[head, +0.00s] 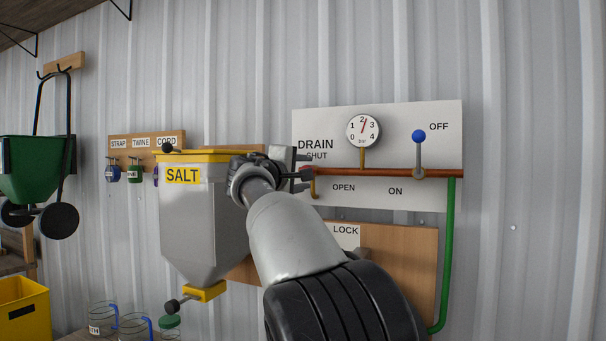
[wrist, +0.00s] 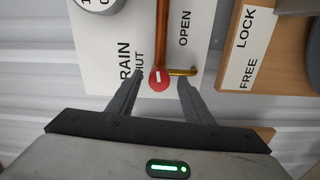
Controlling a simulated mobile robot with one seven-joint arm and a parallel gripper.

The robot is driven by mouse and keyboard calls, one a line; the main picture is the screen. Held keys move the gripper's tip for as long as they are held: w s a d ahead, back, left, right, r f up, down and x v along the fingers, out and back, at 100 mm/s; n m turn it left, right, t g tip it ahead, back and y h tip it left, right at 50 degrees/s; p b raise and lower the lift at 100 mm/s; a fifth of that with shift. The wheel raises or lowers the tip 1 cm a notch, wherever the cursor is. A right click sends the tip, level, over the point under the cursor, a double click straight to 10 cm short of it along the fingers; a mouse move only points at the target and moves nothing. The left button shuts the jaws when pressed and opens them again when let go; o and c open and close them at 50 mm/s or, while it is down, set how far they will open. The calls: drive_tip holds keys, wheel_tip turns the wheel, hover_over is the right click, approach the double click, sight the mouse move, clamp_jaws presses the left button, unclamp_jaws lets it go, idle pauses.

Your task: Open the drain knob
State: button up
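The drain knob (wrist: 159,80) is a round red knob with a white mark, on the end of a copper pipe (wrist: 163,30). In the head view it is mostly hidden by my gripper (head: 304,172), in front of the "DRAIN" (head: 315,145) panel. In the wrist view my gripper (wrist: 160,86) is open, with one finger on each side of the knob. I see gaps between the fingers and the knob. A brass spout (wrist: 182,72) sticks out beside the knob, toward "OPEN", near the right fingertip.
A pressure gauge (head: 363,131) stands above the pipe. A blue-tipped lever (head: 419,145) points up toward "OFF". A green hose (head: 447,250) runs down at right. A grey salt hopper (head: 200,225) is left of my arm. A wooden "LOCK" board (head: 400,250) is below.

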drive_tip(key=b+v, duration=0.4)
drive_tip(key=v, duration=1.3)
drive_tip(key=shift+s, duration=0.2)
drive_tip(key=shift+a, duration=0.1)
drive_tip(key=s+d+f+m+g+y, duration=0.1)
drive_tip(key=s+d+f+m+g, duration=0.2)
drive_tip(key=d+f, duration=0.6)
drive_tip(key=s+d+f+m+g+y, duration=0.1)
drive_tip(key=s+d+f+g, duration=0.4)
drive_tip(key=d, duration=0.6)
drive_tip(key=s+d+f+m+g+y, duration=0.15)
drive_tip(key=s+f+m, duration=0.25)
drive_tip(key=s+f, duration=0.85)
drive_tip(key=s+d+f+m+g+y, duration=0.1)
drive_tip(key=s+f+m+g+y, duration=0.3)
drive_tip(key=s+f, duration=0.85)
wheel_tip(320, 180, up, 21)
drive_tip(key=t+p, duration=0.2)
drive_tip(key=p, duration=1.7)
drive_tip(key=shift+f+h, duration=0.2)
drive_tip(key=shift+h, duration=0.15)
